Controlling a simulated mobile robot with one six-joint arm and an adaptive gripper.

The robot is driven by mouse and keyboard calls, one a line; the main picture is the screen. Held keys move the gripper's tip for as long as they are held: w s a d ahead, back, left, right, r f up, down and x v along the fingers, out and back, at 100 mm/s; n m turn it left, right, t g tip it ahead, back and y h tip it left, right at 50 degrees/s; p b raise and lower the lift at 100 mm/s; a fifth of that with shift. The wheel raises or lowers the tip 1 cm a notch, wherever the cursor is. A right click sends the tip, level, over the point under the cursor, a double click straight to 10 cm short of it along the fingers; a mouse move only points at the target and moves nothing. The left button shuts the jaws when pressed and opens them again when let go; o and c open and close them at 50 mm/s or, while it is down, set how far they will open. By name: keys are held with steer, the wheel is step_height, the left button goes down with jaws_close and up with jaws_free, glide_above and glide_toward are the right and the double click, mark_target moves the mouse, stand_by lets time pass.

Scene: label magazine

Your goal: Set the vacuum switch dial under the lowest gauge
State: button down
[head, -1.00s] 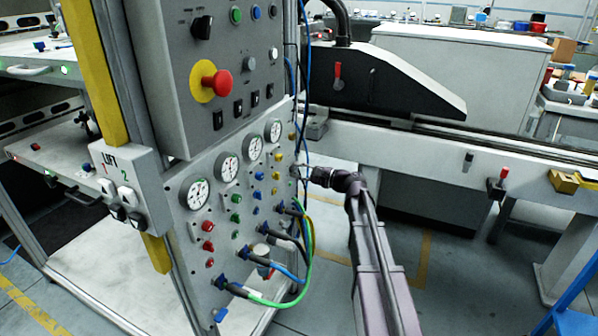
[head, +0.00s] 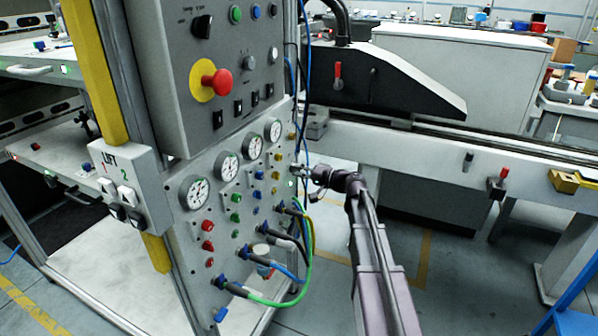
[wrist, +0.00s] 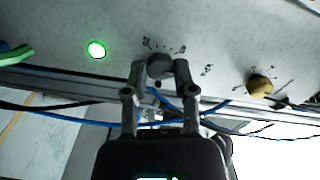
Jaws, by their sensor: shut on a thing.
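A round dark grey dial (wrist: 159,66) with printed scale marks around it sits on the grey panel (wrist: 215,45) in the wrist view. My gripper (wrist: 160,72) is shut on this dial, one finger on each side. In the head view my gripper (head: 303,172) is at the right edge of the gauge panel and hides most of the dial. Several round white gauges stand in a slanting row there; the nearest gauge (head: 194,192) is lowest in the picture, and the farthest gauge (head: 273,131) is closest to my gripper. Needle readings are too small to tell.
A yellow knob (wrist: 260,86) is right of the dial, and a lit green lamp (wrist: 97,49) is left of it. Blue cables (wrist: 75,120) run behind my fingers. Coloured hoses (head: 310,245) loop out below my gripper.

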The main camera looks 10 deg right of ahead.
steer(key=shift+s+a+f+n, duration=0.1)
steer(key=shift+n, duration=0.75)
steer(key=shift+s+a+n, duration=0.1)
steer(key=shift+n, duration=0.75)
steer(key=shift+c, duration=2.2)
jaws_free()
steer(key=shift+w, duration=0.1)
steer(key=shift+d, duration=0.2)
steer(key=v, duration=1.1)
steer(key=shift+s+d, duration=0.25)
